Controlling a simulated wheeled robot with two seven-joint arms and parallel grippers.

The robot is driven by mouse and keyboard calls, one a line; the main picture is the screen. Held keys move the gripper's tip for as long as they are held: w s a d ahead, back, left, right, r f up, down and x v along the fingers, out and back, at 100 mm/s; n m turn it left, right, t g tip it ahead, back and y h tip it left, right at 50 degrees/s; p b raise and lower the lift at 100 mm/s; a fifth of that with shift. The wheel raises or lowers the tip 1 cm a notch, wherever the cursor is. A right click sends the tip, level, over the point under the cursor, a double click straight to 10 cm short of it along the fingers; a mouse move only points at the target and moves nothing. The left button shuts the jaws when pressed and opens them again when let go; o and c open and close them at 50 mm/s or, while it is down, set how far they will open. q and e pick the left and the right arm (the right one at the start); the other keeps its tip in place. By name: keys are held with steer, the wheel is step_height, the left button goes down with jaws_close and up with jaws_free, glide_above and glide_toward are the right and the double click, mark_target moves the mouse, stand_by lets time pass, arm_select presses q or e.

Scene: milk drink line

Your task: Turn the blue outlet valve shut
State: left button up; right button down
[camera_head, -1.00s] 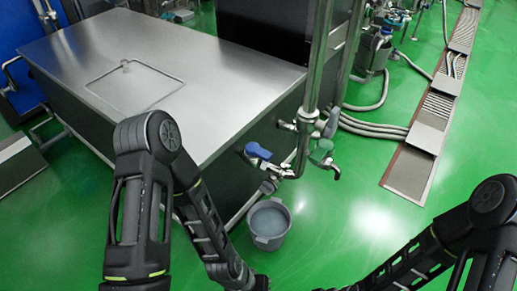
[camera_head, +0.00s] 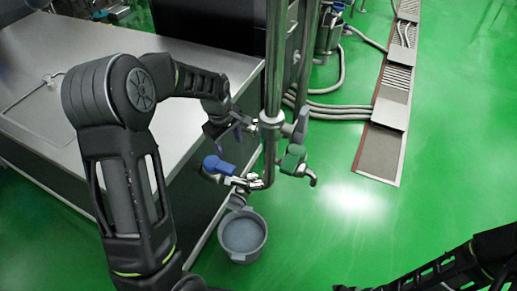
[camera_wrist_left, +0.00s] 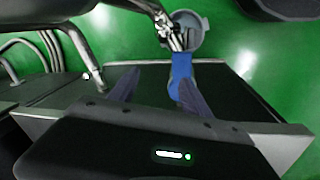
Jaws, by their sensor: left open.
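The blue outlet valve handle (camera_head: 218,165) sits on the pipework at the tank's front corner, above a grey bucket. My left gripper (camera_head: 230,135) is just above and behind it in the head view, fingers open and pointing down. In the left wrist view the blue handle (camera_wrist_left: 181,68) shows by the tip of the right-hand finger, and the open gripper (camera_wrist_left: 155,80) holds nothing. I cannot tell whether that finger touches the handle. My right arm enters at the lower right; its gripper is cut off by the bottom edge.
The bucket (camera_head: 242,236) with grey liquid stands on the floor below. The steel tank top (camera_head: 40,60) lies left.

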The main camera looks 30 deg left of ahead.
mark_target(227, 167)
arm_select(q)
steer(key=s+n+g, duration=0.2)
steer(key=n, duration=0.1)
steer(key=shift+s+r, duration=0.35)
steer(key=shift+s, duration=0.05)
steer(key=shift+f+n, duration=0.1)
steer(key=shift+n, duration=0.2)
steer(key=shift+f, duration=0.1)
step_height(227, 167, down, 8)
steer(key=shift+r, duration=0.15)
jaws_close()
stand_by(0.4)
stand_by(0.8)
